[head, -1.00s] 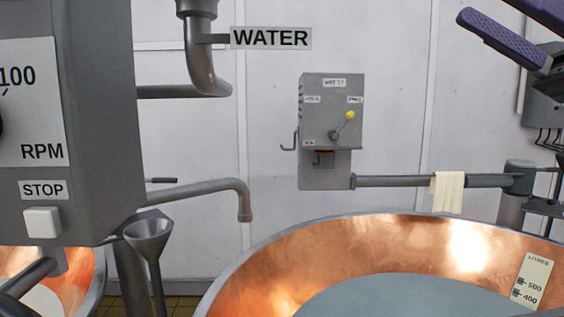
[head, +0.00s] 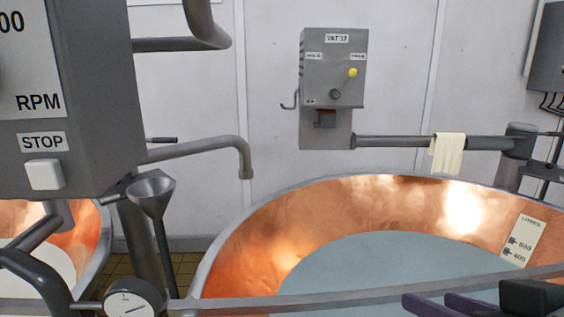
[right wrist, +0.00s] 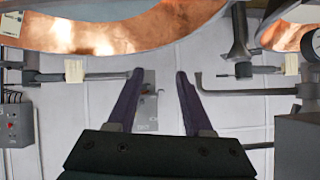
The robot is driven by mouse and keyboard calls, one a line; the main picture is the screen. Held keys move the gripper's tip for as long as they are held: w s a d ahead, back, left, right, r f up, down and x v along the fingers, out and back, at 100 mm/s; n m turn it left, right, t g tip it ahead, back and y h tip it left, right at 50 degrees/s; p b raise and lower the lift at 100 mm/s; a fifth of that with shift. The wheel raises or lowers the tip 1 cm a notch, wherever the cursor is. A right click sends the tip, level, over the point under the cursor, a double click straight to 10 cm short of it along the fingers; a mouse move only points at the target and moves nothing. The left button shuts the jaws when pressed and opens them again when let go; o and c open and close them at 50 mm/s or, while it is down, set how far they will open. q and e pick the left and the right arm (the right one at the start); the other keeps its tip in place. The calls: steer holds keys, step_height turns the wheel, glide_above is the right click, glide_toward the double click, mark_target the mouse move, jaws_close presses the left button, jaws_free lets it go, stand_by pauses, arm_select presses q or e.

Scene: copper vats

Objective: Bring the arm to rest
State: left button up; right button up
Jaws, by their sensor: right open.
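My right gripper (head: 430,302) shows at the lower right edge of the head view, in front of the copper vat (head: 385,198). Only its purple fingers and part of its dark body are in frame there. In the right wrist view its two fingers (right wrist: 160,75) stand well apart with nothing between them, so it is open and empty. It appears clear of the vat and wall. Most of the right arm is out of the head view. My left gripper is in neither view.
A grey control box (head: 334,75) with a yellow-knobbed lever hangs on the back wall. A cloth (head: 447,153) hangs over a horizontal pipe. A bent spout (head: 244,160), a funnel (head: 152,188) and a gauge (head: 129,304) stand left of the vat. The STOP panel (head: 75,110) fills the upper left.

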steer(key=s+d+f+n+g+h+p, duration=0.15)
steer(key=s+g, duration=0.25)
steer(key=s, duration=0.6)
steer(key=s+f+n+g, duration=0.15)
steer(key=s+g, duration=0.25)
steer(key=s, duration=0.5)
step_height(320, 180, up, 24)
steer(key=p, duration=2.5)
steer(key=shift+w+d+r+m, duration=0.2)
steer(key=shift+m, duration=0.2)
